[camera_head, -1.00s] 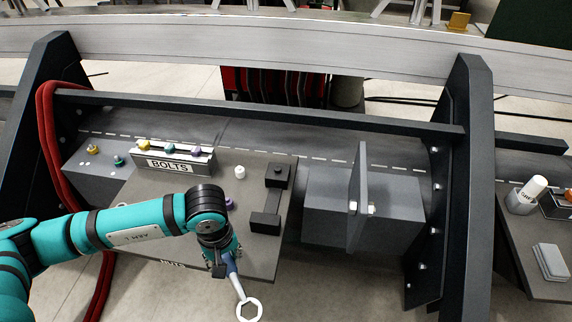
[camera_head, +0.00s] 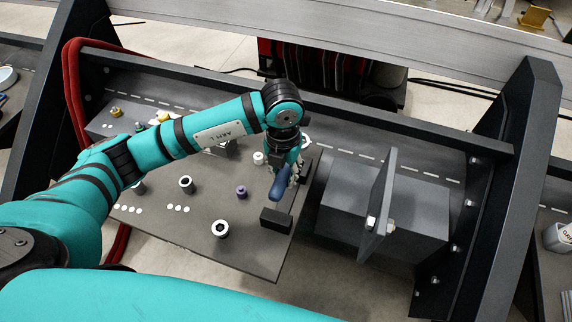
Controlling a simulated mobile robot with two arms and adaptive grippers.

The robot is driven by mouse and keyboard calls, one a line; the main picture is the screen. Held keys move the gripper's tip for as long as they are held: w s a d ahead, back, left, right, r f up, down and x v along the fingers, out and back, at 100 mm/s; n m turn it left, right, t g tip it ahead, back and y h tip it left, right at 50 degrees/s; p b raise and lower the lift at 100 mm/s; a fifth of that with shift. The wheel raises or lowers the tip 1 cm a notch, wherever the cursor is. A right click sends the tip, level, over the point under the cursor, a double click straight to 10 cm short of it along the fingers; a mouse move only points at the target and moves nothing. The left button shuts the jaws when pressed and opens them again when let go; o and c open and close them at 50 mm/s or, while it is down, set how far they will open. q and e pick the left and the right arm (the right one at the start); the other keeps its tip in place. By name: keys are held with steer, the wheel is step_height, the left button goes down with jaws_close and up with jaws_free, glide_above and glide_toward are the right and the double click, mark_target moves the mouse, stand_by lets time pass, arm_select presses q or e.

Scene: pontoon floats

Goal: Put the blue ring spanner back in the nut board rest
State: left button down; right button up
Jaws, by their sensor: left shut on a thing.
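My left gripper (camera_head: 284,172) is over the right part of the grey nut board (camera_head: 262,258), shut on the blue ring spanner (camera_head: 278,190). The spanner's blue handle end points down toward the front black block (camera_head: 276,221) of the rest. The other rest block (camera_head: 310,168) is partly hidden behind the gripper. The ring end is mostly hidden by the gripper and arm. I cannot tell whether the spanner touches the rest. My right gripper is not in view.
Several nuts stand on the board, including a purple one (camera_head: 241,192), a white one (camera_head: 258,158) and a dark-holed one (camera_head: 220,229). A grey bracket with an upright plate (camera_head: 380,190) stands right of the board. A dark frame post (camera_head: 515,170) rises farther right.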

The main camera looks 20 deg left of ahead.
arm_select(q)
steer(key=shift+s, duration=0.1)
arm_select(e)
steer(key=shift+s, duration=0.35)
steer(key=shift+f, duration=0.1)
arm_select(q)
step_height(320, 180, down, 7)
steer(key=b, duration=0.6)
steer(key=shift+r, duration=0.15)
steer(key=shift+f+b, duration=0.35)
steer(key=shift+b, duration=0.05)
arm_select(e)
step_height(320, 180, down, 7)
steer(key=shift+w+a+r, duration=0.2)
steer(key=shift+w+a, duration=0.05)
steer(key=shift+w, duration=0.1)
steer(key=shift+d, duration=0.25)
arm_select(q)
steer(key=shift+s+f+b, duration=0.1)
steer(key=shift+f+b, duration=0.7)
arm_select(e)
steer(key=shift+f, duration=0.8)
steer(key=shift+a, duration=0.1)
